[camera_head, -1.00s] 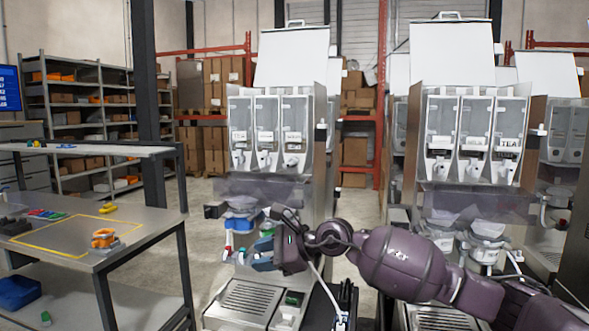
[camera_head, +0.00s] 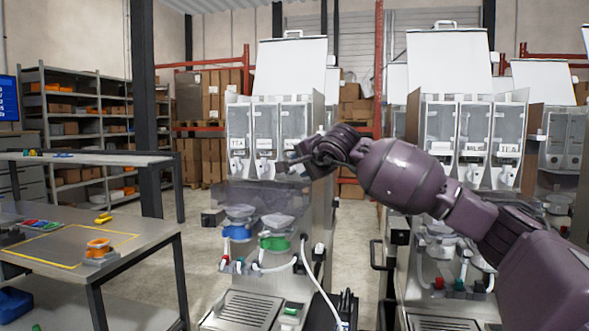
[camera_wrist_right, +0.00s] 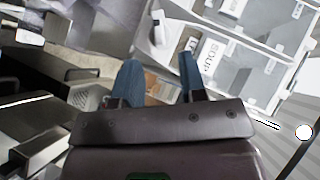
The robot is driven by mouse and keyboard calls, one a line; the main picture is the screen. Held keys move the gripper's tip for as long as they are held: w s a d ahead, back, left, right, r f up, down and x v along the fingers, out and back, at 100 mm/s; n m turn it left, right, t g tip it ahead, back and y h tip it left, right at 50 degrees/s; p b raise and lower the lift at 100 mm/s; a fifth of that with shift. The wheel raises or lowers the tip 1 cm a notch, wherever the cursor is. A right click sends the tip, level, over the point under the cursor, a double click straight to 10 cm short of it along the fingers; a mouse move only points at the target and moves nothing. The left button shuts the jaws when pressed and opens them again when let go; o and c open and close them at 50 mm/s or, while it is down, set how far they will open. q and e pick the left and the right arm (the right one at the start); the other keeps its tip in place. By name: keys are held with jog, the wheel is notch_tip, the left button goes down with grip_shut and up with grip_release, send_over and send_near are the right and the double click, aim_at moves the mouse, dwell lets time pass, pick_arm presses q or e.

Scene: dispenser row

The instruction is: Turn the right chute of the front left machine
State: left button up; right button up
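The front left machine (camera_head: 264,110) has three clear canisters side by side above a splash guard. White chutes hang under its left canister (camera_head: 237,168) and middle canister (camera_head: 264,168). The right chute is hidden behind my right gripper (camera_head: 284,166), which is at chute height in front of the right canister. In the right wrist view, the two blue fingers of my right gripper (camera_wrist_right: 159,68) are spread apart, with no object visible between them. A canister label reading SOUP (camera_wrist_right: 208,58) shows just beyond the right finger. My left gripper is not in view.
Blue (camera_head: 237,232) and green (camera_head: 275,243) mixing bowls sit below the chutes, with a white hose beside them. A second dispenser (camera_head: 468,110) stands at the right, behind my arm. A steel table (camera_head: 150,240) is at the left, with open floor between.

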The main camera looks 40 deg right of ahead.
aim_at(294, 168)
jog(key=x, duration=0.4)
jog(key=shift+w, duration=0.3)
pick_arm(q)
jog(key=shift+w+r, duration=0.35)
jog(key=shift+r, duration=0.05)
pick_arm(e)
jog(key=shift+w+d+f, duration=0.1)
jog(key=shift+w+f, duration=0.15)
jog(key=shift+w, duration=0.15)
